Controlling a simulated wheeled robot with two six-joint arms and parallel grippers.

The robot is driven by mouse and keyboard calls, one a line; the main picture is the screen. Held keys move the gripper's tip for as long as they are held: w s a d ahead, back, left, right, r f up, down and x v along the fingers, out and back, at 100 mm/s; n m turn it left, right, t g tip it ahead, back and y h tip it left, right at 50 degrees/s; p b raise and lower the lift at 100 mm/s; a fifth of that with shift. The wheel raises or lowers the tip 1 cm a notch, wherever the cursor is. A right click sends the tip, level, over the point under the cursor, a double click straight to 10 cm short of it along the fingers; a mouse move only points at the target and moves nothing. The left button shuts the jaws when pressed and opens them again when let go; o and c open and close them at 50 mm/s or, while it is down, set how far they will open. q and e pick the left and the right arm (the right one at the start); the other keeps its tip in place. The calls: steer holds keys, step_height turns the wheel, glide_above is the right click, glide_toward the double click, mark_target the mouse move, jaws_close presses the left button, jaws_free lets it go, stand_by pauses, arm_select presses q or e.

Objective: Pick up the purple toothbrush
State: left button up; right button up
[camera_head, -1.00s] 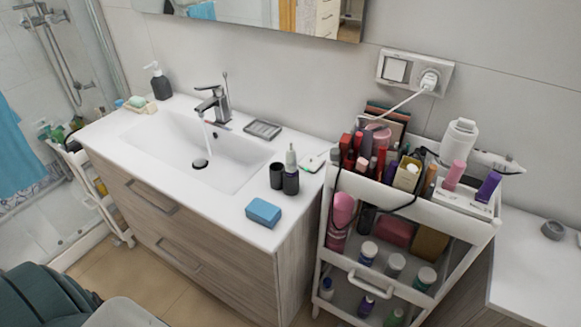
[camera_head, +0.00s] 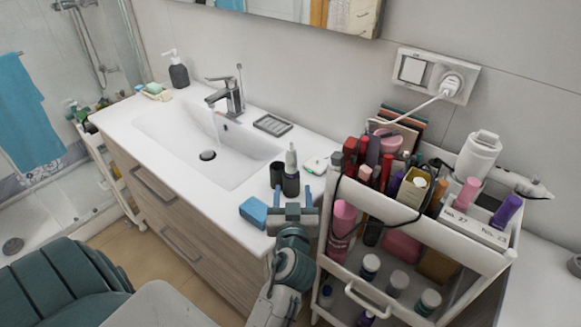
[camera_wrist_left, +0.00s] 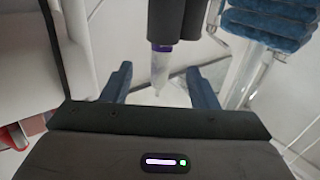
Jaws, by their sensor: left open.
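My right gripper is not in view.
A blue sponge (camera_head: 254,211) lies left of the gripper. A white cart (camera_head: 420,228) full of cosmetics stands close on the right, with a purple-capped tube (camera_head: 507,211) on top. The basin (camera_head: 185,148) has running water. A grey soap dish (camera_head: 273,124) lies behind.

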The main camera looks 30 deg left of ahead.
mark_target(291, 171)
arm_select(q)
steer(key=shift+x, duration=0.95)
steer(key=shift+w+a+r+p, duration=0.2)
steer(key=shift+w+p, duration=0.05)
steer(key=shift+p, duration=0.1)
steer(key=shift+w+r, duration=0.15)
steer(key=shift+r, duration=0.1)
steer(key=shift+p+x, duration=0.55)
steer(key=shift+x, duration=0.55)
steer(key=p+x, duration=0.1)
steer(key=x, duration=0.2)
steer(key=shift+w+a, duration=0.1)
steer(key=shift+a, duration=0.25)
steer(key=shift+w+a+f+p, duration=0.1)
steer(key=shift+w+a+p, duration=0.1)
steer(key=shift+w+p, duration=0.1)
steer(key=shift+w+f, duration=0.1)
steer(key=c, duration=1.1)
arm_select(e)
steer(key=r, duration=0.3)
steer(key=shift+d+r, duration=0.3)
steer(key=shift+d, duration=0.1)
